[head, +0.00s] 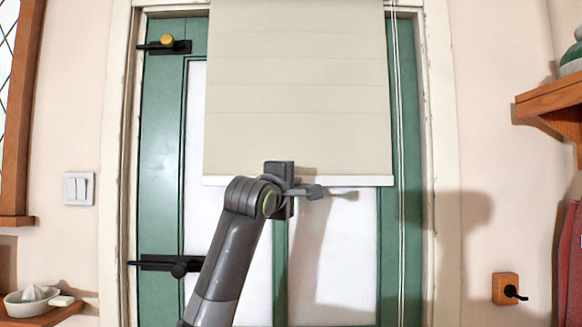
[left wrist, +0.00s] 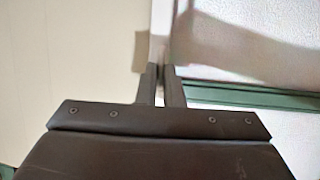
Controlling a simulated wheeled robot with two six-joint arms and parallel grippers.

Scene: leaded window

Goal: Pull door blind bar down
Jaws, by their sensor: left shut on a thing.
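The cream blind (head: 297,90) hangs over the upper part of the green door (head: 160,120). Its white bottom bar (head: 355,181) runs level along the lower edge. My left gripper (head: 303,191) is at the middle of this bar and hides part of it. In the left wrist view the gripper's two fingers (left wrist: 161,88) are close together, shut on the white bar (left wrist: 159,38). The cream blind cloth (left wrist: 70,50) lies to the left there, and the door's white panel to the right. My right gripper is not in view.
Black latches with a brass knob (head: 166,40) and a dark knob (head: 180,269) sit on the door's left side. Thin cords (head: 399,150) hang right of the blind. A wooden shelf (head: 550,100) and a wall hook (head: 507,290) are at the right.

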